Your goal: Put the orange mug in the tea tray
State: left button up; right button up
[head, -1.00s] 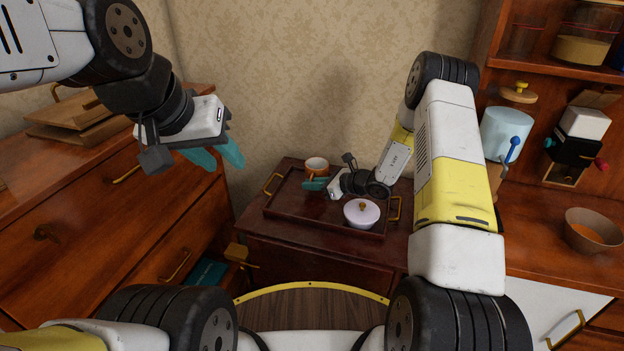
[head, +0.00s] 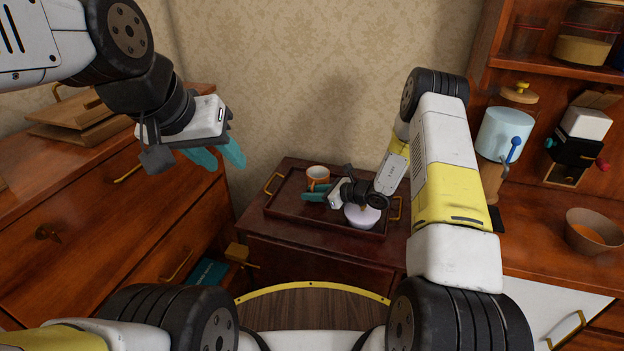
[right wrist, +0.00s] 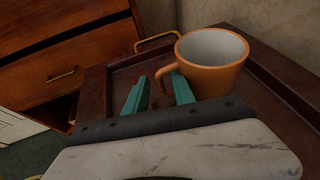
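The orange mug (head: 317,175) stands upright in the dark wooden tea tray (head: 283,214), towards its back. In the right wrist view the mug (right wrist: 218,78) is empty, with its handle facing my fingers. My right gripper (head: 315,196) is low over the tray in front of the mug. Its teal fingers (right wrist: 160,95) are apart, with nothing clearly held; the handle is close to the fingertips. My left gripper (head: 220,155) is open and empty, high at the left, away from the tray.
A pale lidded bowl (head: 362,217) sits in the tray's front right, partly hidden by my right wrist. The tray has brass handles (head: 273,184). A drawer chest (head: 110,215) stands left; a counter with a brown bowl (head: 593,231) stands right. The patterned wall is close behind.

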jog(key=v, duration=1.1)
jog(key=shift+s+d+r, duration=0.1)
jog(key=shift+d+r, duration=0.15)
jog(key=shift+d, duration=0.05)
jog(key=s+a+r+n+g+h, duration=0.1)
jog(key=s+a+r+n+g, duration=0.1)
jog(key=s+r+n, duration=0.6)
jog(key=s+a+r+n+g, duration=0.25)
jog(key=s+r+n, duration=0.2)
jog(key=r, duration=0.85)
jog(key=s+d+r+n+t+h, duration=0.2)
jog(key=s+d+r+n+h, duration=0.2)
jog(key=s, duration=0.4)
jog(key=s+d+r+n+t+h, duration=0.1)
jog(key=s+d+r+n+h, duration=0.3)
jog(key=s+r+n, duration=0.3)
jog(key=shift+s+d+n+t, duration=0.35)
jog(key=shift+s+d+n, duration=0.15)
jog(key=shift+s, duration=0.8)
